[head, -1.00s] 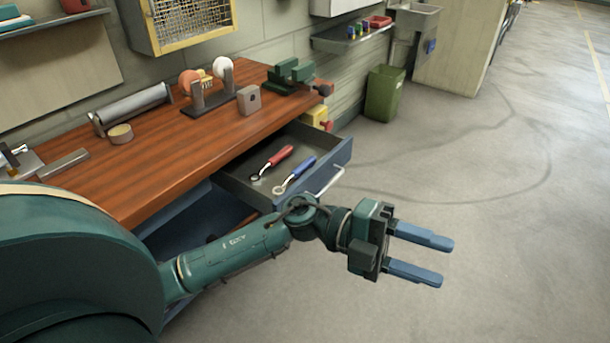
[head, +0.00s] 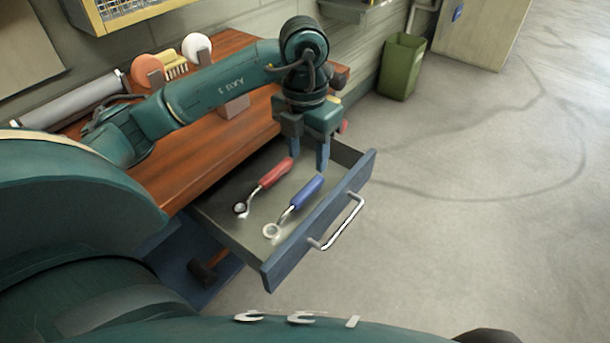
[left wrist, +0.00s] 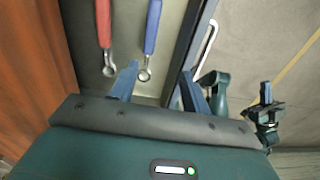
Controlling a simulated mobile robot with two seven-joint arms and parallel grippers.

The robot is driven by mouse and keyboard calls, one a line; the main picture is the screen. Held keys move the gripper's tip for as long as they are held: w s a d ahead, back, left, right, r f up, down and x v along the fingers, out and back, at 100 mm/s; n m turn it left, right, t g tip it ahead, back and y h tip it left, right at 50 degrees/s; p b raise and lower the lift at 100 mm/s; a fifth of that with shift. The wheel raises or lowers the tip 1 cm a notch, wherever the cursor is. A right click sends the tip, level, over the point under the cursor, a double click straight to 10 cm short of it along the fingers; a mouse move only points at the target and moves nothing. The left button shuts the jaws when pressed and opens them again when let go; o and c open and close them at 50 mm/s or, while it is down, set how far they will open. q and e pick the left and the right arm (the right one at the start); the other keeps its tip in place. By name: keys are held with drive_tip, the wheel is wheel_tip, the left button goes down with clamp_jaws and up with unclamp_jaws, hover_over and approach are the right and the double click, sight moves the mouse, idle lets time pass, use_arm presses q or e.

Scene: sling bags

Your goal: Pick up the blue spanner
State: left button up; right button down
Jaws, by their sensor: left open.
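The blue spanner (head: 308,192) lies in the open drawer (head: 239,229), its blue handle toward the far right and its metal ring end toward the near left. It also shows in the left wrist view (left wrist: 152,27). A red-handled spanner (head: 275,173) lies beside it on the left, apart from it. My left gripper (head: 309,160) is open and empty, fingers pointing down above the drawer's far part, near the end of the blue handle. In the left wrist view its fingers (left wrist: 158,84) are spread apart. A dark part at the right edge there may be my right gripper (left wrist: 265,113); its jaws are unclear.
The wooden workbench (head: 190,172) lies left of the drawer. The drawer front (head: 285,265) has a metal handle (head: 338,222). A green bin (head: 402,68) stands on the floor beyond. The floor to the right is clear.

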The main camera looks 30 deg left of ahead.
use_arm(q)
drive_tip(key=a, duration=0.1)
hover_over(304, 192)
drive_tip(key=shift+y, duration=0.3)
drive_tip(key=f, duration=0.6)
drive_tip(key=shift+s+f, duration=0.2)
drive_tip(key=shift+s, duration=0.05)
drive_tip(key=shift+w+f, duration=0.15)
drive_tip(key=shift+f, duration=1.45)
drive_tip(key=shift+w+f, duration=0.1)
drive_tip(key=shift+f, duration=1.45)
clamp_jaws()
